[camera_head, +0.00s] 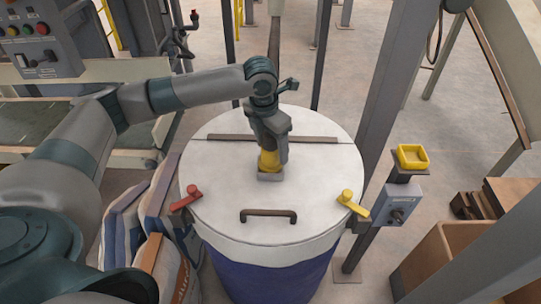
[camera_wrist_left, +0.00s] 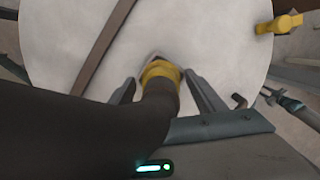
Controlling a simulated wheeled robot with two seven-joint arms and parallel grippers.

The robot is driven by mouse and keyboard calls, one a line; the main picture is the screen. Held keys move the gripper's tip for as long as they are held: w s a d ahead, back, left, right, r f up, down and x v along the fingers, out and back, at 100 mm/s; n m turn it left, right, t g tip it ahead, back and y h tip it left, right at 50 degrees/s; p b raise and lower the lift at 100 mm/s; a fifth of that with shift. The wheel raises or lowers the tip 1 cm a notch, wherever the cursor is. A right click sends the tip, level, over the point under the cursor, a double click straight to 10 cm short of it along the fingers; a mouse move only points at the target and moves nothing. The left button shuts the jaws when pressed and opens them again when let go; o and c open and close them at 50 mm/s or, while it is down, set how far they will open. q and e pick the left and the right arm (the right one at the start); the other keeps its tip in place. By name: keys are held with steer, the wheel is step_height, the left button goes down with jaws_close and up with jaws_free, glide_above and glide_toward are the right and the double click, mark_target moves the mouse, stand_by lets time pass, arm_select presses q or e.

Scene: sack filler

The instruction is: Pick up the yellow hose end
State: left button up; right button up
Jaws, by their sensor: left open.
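The yellow hose end (camera_head: 267,161) stands upright on a small grey fitting (camera_head: 270,177) in the middle of the white round lid (camera_head: 225,165). In the left wrist view the yellow hose end (camera_wrist_left: 161,71) shows at the tip of a thick dark hose (camera_wrist_left: 90,120). My left gripper (camera_head: 272,158) points down over it. In the left wrist view the open fingers of my left gripper (camera_wrist_left: 166,88) lie on either side of the hose end, with gaps visible. My arm and the hose hide part of the lid. My right gripper is not in view.
The lid covers a blue drum (camera_head: 265,275) and has a dark handle (camera_head: 268,215), a red clamp (camera_head: 186,198) and a yellow clamp (camera_head: 352,203). A post with a yellow tray (camera_head: 412,156) and switch box (camera_head: 397,204) stands right. Striped sacks (camera_head: 150,235) lie left.

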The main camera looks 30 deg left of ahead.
arm_select(q)
steer(key=shift+f, duration=0.15)
stand_by(0.3)
steer(key=c, duration=1.3)
steer(key=shift+c, duration=0.2)
steer(key=shift+w+r+b, duration=0.1)
steer(key=shift+r+b, duration=0.35)
steer(key=shift+r, duration=0.25)
step_height(320, 180, up, 2)
steer(key=shift+r+b, duration=0.15)
steer(key=shift+b, duration=0.45)
steer(key=d+r+b, duration=0.3)
steer(key=d+r, duration=0.4)
steer(key=d, duration=0.4)
steer(key=shift+w+d+r+b, duration=0.2)
steer(key=shift+w+d+b, duration=0.1)
steer(key=shift+d, duration=0.05)
